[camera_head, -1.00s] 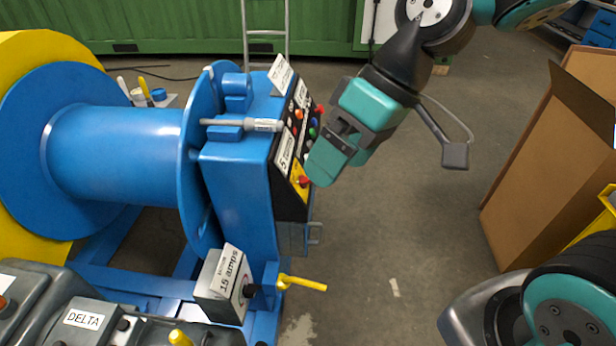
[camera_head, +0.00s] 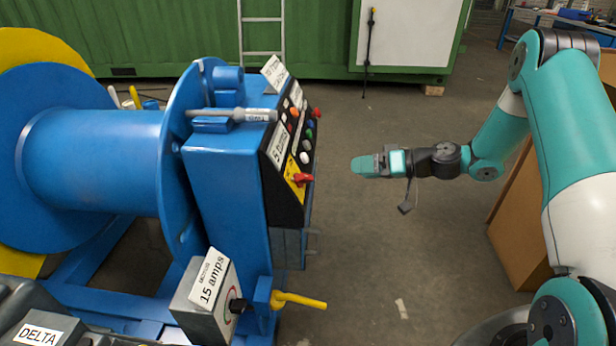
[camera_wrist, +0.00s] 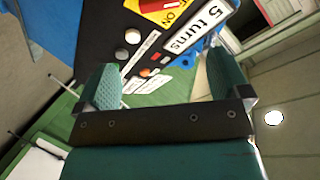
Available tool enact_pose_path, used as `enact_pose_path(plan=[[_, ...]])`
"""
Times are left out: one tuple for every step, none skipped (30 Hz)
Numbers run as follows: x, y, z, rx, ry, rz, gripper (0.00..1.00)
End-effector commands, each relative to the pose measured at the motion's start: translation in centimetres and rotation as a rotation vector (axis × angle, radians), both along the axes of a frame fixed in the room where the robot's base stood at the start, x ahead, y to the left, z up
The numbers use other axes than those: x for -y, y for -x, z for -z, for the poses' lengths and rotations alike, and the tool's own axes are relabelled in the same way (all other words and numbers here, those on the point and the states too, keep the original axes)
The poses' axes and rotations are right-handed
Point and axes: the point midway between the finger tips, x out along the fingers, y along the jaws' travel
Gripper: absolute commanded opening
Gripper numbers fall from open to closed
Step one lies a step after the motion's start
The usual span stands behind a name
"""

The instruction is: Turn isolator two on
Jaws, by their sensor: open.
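The control panel (camera_head: 291,165) is black and faces right on the blue machine. Its red rotary switch on a yellow plate (camera_head: 303,180) sits low on the panel; the wrist view shows the yellow plate, marked ON, with part of the red switch (camera_wrist: 158,5) at the top edge. I cannot read which switch is isolator two. My gripper (camera_head: 362,165) is in free air to the right of the panel, pointing left at it and touching nothing. In the wrist view its two teal fingers (camera_wrist: 165,88) are spread apart with nothing between them.
The blue drum (camera_head: 95,150) is at left. A cardboard box (camera_head: 520,225) stands at right. Floor between panel and arm is clear.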

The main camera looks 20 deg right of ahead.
Motion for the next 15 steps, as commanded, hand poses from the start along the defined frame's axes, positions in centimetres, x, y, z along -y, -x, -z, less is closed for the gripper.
enact_pose_path(plan=[[-1.1,-0.5,0.4,-0.002,0.0,-0.006,0.95],[-1.6,-0.8,0.6,-0.003,-0.001,-0.006,0.95],[-2.4,-1.3,0.9,-0.002,0.001,-0.007,0.95],[-3.0,-1.6,1.1,-0.002,0.001,-0.007,0.95],[-3.5,-2.0,1.3,-0.003,0.0,-0.007,0.95],[-4.3,-2.5,1.6,-0.003,0.0,-0.007,0.95],[-4.9,-2.8,1.8,-0.003,0.0,-0.007,0.95],[-5.4,-3.1,2.0,-0.003,0.0,-0.007,0.95],[-6.2,-3.6,2.3,-0.003,0.002,-0.007,0.95],[-6.7,-4.0,2.5,-0.003,0.002,-0.007,0.95],[-7.3,-4.3,2.7,-0.003,0.001,-0.007,0.95],[-8.0,-4.7,2.9,-0.003,0.0,-0.007,0.95],[-8.5,-5.1,3.1,-0.002,0.002,-0.006,0.95],[-8.9,-5.3,3.3,-0.002,0.002,-0.006,0.95],[-9.5,-5.7,3.5,-0.003,0.002,-0.005,0.95]])
